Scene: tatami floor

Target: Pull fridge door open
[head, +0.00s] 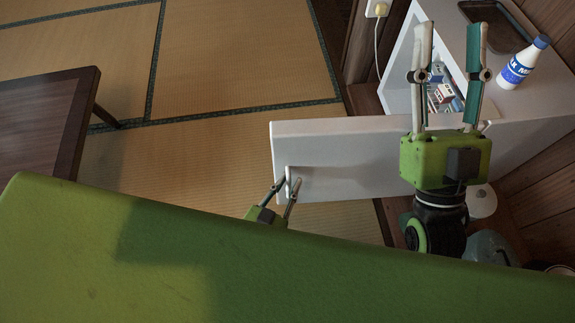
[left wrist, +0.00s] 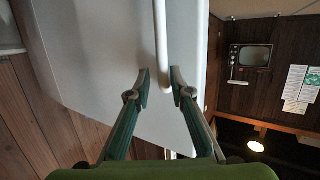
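The white fridge door (head: 345,140) stands swung open to the left of the white fridge (head: 540,115). Its raised handle (head: 289,178) is near the door's left end; the handle also shows in the left wrist view (left wrist: 163,45). My left gripper (head: 288,182) is at the handle, fingers apart. In the left wrist view, the handle's lower end lies between the fingertips (left wrist: 160,78) with gaps visible; contact cannot be told. My right gripper (head: 449,30) is open and empty, pointing up in front of the fridge, hiding part of it and the door's hinge end.
Cartons (head: 443,95) show inside the fridge. A milk bottle (head: 524,62) and a dark tray (head: 495,22) are on top of it. A low wooden table (head: 45,115) stands at left. The tatami floor (head: 235,60) between is clear.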

